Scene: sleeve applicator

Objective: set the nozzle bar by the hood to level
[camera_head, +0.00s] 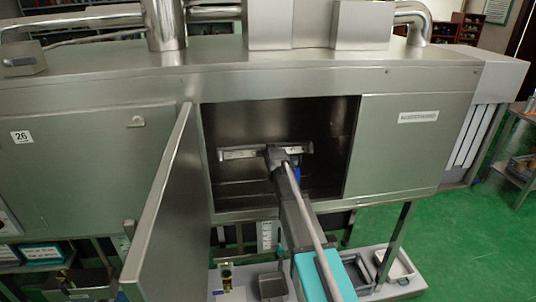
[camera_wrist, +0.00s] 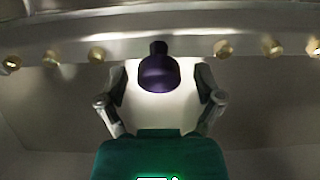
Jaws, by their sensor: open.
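The nozzle bar (camera_head: 238,154) is a pale metal bar inside the open steel hood. It runs crosswise and looks close to level in the head view; its exact tilt is hard to tell. In the wrist view the nozzle bar (camera_wrist: 75,35) crosses the top, with several brass nozzles along it. A dark purple knob (camera_wrist: 158,75) hangs from its middle. My gripper (camera_wrist: 161,82) is open, with one finger on each side of the knob and bright gaps between. In the head view my gripper (camera_head: 276,156) reaches into the hood and hides the bar's middle.
The hood's door (camera_head: 160,205) stands open at the left of the opening. The steel frame of the opening surrounds my arm. A fixed panel with a label (camera_head: 418,117) is at the right. A white tray (camera_head: 398,268) lies below at the right.

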